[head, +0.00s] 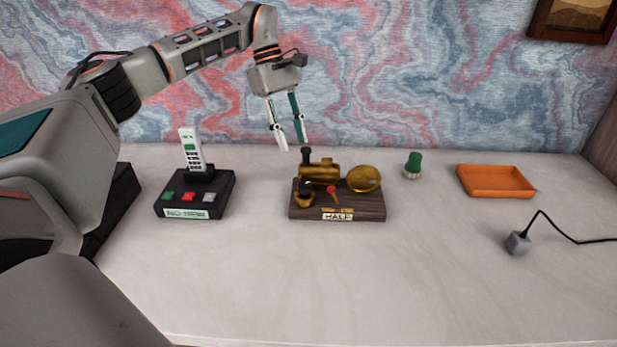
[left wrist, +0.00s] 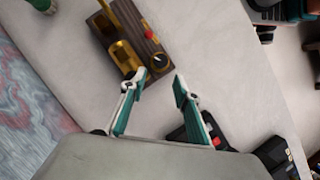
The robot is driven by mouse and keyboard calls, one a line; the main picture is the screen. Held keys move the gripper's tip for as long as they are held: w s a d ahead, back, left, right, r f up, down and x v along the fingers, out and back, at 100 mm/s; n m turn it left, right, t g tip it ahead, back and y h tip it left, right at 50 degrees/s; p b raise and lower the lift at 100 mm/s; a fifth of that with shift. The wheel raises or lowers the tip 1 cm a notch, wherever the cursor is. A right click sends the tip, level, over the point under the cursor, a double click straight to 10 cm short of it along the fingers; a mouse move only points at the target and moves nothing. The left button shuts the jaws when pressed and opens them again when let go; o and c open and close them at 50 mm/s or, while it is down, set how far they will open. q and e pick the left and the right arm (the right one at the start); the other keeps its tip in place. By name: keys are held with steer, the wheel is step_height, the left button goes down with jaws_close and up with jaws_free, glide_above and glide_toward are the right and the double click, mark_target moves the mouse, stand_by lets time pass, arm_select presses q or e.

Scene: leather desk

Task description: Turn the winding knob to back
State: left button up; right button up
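A dark wooden base (head: 365,208) on the desk bears a brass engine-like body (head: 320,172), a round brass disc (head: 364,179) and a small red-tipped lever (head: 332,191). A black knob with brass around it (head: 304,193), apparently the winding knob, sits at the base's front left. In the left wrist view the base shows at the top, with the dark knob (left wrist: 158,59) near its closer end. The knob's setting is too small to read. My left gripper (head: 293,145) is open and empty, above and behind the base, apart from it. My right gripper is not in view.
A black box with coloured buttons (head: 228,190) and a white handset (head: 191,150) stands left. To the right are a green-topped object (head: 413,163), an orange tray (head: 497,182) and a grey block with a cable (head: 518,243). The front desk is clear.

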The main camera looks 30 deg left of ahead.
arm_select(q)
steer(key=b, duration=0.1)
glide_above(304, 183)
steer(key=a, duration=0.3)
step_height(304, 183, down, 5)
steer(key=x, duration=0.4)
steer(key=b+x, duration=0.1)
steer(key=x, duration=0.1)
steer(key=shift+w+d+f, duration=0.15)
steer(key=shift+w+d, duration=0.1)
steer(key=shift+w, duration=0.05)
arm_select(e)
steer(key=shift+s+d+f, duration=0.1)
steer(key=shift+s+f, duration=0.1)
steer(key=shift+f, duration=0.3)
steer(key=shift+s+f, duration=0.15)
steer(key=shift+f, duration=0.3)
arm_select(q)
steer(key=c, duration=0.8)
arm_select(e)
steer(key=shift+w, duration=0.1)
